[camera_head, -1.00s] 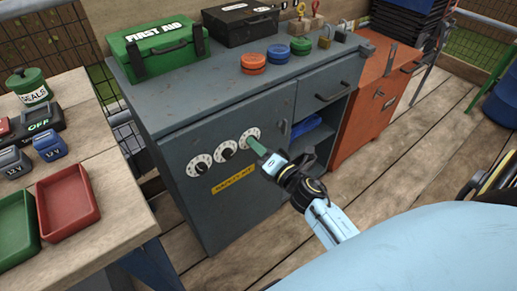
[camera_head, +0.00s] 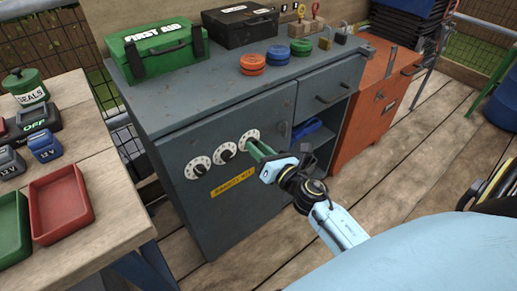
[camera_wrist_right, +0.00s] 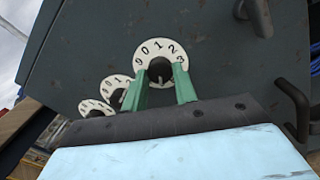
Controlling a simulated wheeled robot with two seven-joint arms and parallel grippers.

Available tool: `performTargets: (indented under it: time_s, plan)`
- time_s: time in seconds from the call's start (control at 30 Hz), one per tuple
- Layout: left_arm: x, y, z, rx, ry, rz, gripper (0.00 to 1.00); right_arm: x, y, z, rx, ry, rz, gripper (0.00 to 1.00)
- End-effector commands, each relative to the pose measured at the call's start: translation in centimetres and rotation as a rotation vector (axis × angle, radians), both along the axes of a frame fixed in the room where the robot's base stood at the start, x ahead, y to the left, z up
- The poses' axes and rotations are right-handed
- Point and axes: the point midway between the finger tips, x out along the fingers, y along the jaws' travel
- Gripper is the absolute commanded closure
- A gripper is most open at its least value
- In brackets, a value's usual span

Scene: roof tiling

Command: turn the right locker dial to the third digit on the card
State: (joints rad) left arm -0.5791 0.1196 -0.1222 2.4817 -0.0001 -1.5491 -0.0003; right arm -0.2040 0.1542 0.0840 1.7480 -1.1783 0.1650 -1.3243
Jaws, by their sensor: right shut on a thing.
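The right locker dial (camera_head: 249,136) is a white numbered disc with a dark knob, the rightmost of three on the grey locker door. My right gripper (camera_head: 260,149) has green fingers and is at this dial. In the right wrist view its fingers (camera_wrist_right: 161,88) stand on either side of the dial's knob, shut on it. The dial's face in that view (camera_wrist_right: 155,49) shows 9, 0, 1, 2 and 3 along its upper edge; its lower part is hidden. The middle dial (camera_head: 224,153) and left dial (camera_head: 198,167) are free. I see no number card. My left gripper is not in view.
A yellow label (camera_head: 232,183) is below the dials. A door handle (camera_wrist_right: 294,108) is close to the right of my gripper in the wrist view. The green first aid box (camera_head: 158,52) and coloured discs stand on the cabinet top. An orange cabinet (camera_head: 372,105) stands to the right.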

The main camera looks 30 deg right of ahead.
Motion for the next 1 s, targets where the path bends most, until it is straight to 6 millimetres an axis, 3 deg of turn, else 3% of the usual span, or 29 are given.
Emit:
performTargets:
  time_s: [0.27,0.3,0.43,0.77,1.0]
  plan:
    - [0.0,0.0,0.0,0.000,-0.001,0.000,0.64,0.0,0.0,0.0,0.000,0.001,0.000,0.95]
    - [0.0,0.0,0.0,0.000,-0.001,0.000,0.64,0.0,0.0,0.0,0.000,0.000,0.001,0.68]
    - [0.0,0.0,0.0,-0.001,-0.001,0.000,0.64,0.0,0.0,0.0,0.001,0.001,0.000,0.51]
    - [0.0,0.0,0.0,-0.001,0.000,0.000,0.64,-0.2,0.0,0.0,0.002,0.001,0.000,0.50]
    - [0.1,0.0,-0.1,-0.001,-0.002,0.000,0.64,-3.5,-0.3,-0.2,0.004,0.004,-0.001,0.50]
